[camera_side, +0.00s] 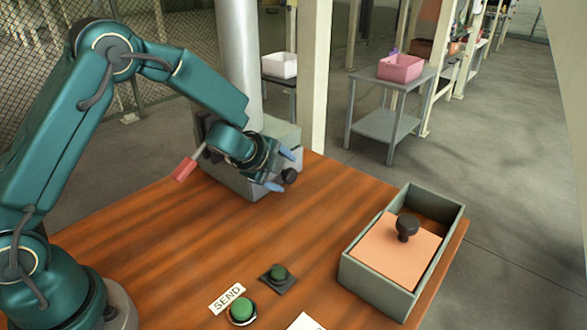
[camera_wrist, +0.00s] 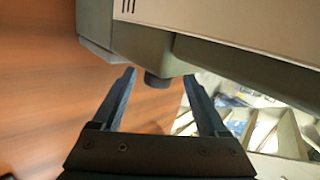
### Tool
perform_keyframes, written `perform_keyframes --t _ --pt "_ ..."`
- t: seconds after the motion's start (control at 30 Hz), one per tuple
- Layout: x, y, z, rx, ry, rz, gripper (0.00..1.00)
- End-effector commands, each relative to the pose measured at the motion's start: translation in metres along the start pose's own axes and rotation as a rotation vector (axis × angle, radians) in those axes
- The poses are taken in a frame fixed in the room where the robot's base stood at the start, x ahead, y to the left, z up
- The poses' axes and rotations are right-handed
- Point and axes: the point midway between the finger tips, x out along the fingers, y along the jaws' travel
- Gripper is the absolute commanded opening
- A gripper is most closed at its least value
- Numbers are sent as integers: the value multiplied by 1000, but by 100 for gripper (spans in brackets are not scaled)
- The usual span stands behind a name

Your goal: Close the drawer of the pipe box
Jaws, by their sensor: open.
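The pipe box (camera_side: 268,135) is a grey-green box at the back of the table, with a thick pale pipe (camera_side: 239,60) rising behind or from it. A dark round knob (camera_side: 290,176) shows at its front, between the blue fingers of my gripper (camera_side: 281,170). In the wrist view the knob (camera_wrist: 157,80) lies between the tips of my open gripper (camera_wrist: 160,75), apart from both fingers. The grey-green box body (camera_wrist: 145,45) fills the top there. My arm hides much of the box front in the side view, so I cannot tell how far the drawer stands out.
A red-handled lever (camera_side: 184,169) shows left of the box. An open grey-green box (camera_side: 378,288) with an orange panel (camera_side: 385,255) and dark knob (camera_side: 407,226) stands at the right.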

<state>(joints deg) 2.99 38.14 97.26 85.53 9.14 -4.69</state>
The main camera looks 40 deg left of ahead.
Motion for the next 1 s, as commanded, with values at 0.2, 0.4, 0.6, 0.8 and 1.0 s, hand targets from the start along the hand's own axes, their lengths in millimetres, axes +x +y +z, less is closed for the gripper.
perform_keyframes --t 0.2,0.4,0.6,0.8,1.0 --pt "-26 -1 0 -2 -1 -3 76" --pt "-38 0 1 -2 -2 -1 76" --pt "-40 0 1 0 -2 -1 76" --pt "-42 -4 1 -3 -1 -11 76" --pt "-79 -43 4 -66 9 -126 76"
